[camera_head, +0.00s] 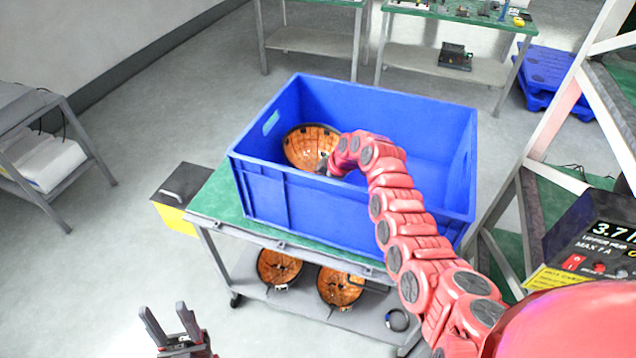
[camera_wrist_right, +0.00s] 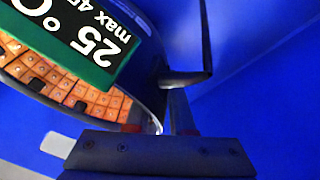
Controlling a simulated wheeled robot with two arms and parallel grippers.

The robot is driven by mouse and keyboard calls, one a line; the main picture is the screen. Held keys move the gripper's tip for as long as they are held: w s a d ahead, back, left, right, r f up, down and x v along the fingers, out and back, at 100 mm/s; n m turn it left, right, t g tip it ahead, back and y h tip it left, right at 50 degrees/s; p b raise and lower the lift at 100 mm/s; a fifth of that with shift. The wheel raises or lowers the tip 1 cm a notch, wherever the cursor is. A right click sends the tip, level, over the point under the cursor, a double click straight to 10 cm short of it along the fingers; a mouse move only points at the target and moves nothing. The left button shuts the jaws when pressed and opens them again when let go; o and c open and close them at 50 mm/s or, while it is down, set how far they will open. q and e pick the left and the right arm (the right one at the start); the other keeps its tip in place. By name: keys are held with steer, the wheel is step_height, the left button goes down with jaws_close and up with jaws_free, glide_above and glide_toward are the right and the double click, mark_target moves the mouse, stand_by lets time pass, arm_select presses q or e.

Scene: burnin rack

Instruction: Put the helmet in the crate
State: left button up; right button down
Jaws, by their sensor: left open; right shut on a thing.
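The blue crate (camera_head: 350,220) stands on the green top of a cart. A helmet (camera_head: 308,148) with an orange padded inside is within the crate's walls at its left end, open side showing. My right arm reaches over the crate, and its gripper (camera_head: 326,166) is shut on the helmet's edge. In the right wrist view the helmet (camera_wrist_right: 70,90) shows a green label reading 25°, with the gripper's fingers (camera_wrist_right: 160,112) at its rim. I cannot tell whether the helmet touches the crate floor. My left gripper (camera_head: 168,328) is open and empty, low at the left.
Two similar orange-lined helmets (camera_head: 279,267) (camera_head: 340,287) lie on the cart's lower shelf (camera_head: 300,303). A yellow and black box (camera_head: 180,195) is at the cart's left. A metal frame (camera_head: 530,180) stands at the right. The crate's right part is empty.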

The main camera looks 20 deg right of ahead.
steer(key=shift+f, duration=0.5)
steer(key=c, duration=0.8)
jaws_free()
steer(key=shift+o, duration=0.2)
steer(key=b+v, duration=0.3)
steer(key=v, duration=0.8)
steer(key=shift+s+d+r, duration=0.2)
steer(key=shift+s+r, duration=0.05)
steer(key=shift+r, duration=0.2)
